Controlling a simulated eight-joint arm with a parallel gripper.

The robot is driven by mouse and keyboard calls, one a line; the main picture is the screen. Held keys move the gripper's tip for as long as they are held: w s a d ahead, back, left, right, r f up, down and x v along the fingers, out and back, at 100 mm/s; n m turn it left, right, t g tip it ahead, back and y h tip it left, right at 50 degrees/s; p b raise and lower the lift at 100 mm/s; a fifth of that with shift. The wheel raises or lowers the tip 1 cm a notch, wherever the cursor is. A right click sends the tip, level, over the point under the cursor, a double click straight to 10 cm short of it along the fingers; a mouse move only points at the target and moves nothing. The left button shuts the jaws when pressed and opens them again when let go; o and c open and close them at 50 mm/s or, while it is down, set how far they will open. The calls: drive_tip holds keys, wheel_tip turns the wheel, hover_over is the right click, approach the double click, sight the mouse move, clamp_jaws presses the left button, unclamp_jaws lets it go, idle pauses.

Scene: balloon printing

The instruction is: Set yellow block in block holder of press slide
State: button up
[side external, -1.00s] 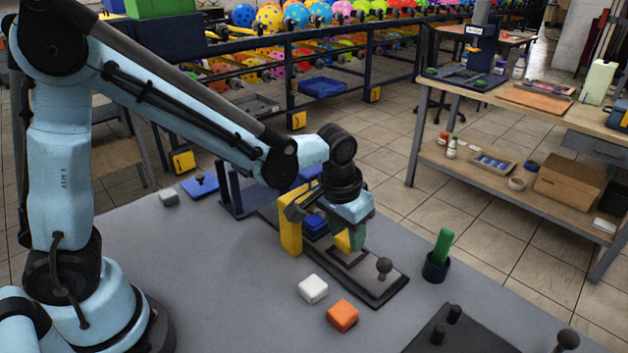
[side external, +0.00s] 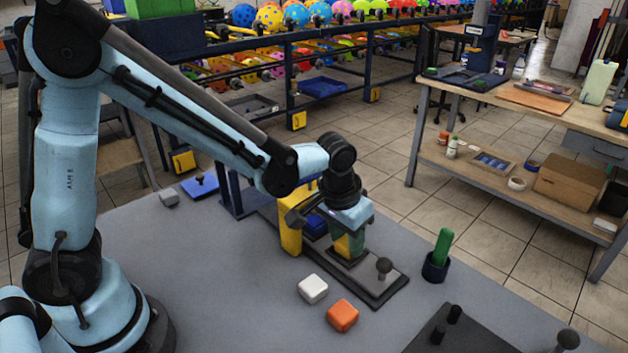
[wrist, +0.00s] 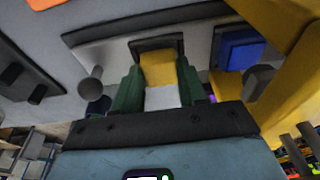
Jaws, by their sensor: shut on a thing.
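The yellow block (side external: 341,246) is gripped between the green fingers of my gripper (side external: 349,246). In the wrist view the yellow block (wrist: 162,68) shows between both fingers, with a white area on its near part. My gripper is low over the press slide (side external: 388,284), a dark plate with a round knob (side external: 384,266). The block's lower end is at the dark-framed block holder (wrist: 166,43). The fingers hide most of the holder, and I cannot tell whether the block is fully seated.
The yellow press frame (side external: 290,238) and a blue part (side external: 316,226) stand close left of my gripper. A white block (side external: 313,289) and an orange block (side external: 342,316) lie in front of the slide. A dark cup with a green object (side external: 440,255) stands to the right.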

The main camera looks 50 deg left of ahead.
drive_tip(key=shift+f, duration=0.35)
idle(0.6)
drive_tip(key=o, duration=1)
drive_tip(key=shift+c, duration=0.2)
